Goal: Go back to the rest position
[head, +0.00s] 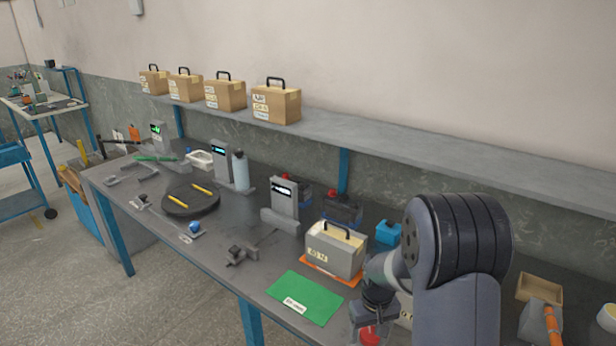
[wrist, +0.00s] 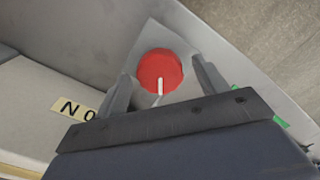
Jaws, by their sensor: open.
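My gripper (head: 367,322) is at the front right of the long workbench, low in the head view, with my arm beside it. In the wrist view its two fingers (wrist: 162,78) stand apart, one on each side of a round red knob (wrist: 161,70) with a white pointer line. The knob sits on a light grey surface. A gap shows between the knob and the fingers; whether either touches it I cannot tell. The red knob also shows just below my gripper in the head view (head: 369,336). My arm hides part of the bench there.
A grey battery case (head: 335,250) with a handle stands on an orange mat close left of my gripper. A green mat (head: 305,298) lies nearby. Tan cases (head: 276,104) line the wall shelf (head: 400,145). A wooden tray (head: 538,290) lies right of my arm. Open floor (head: 180,300) is at front left.

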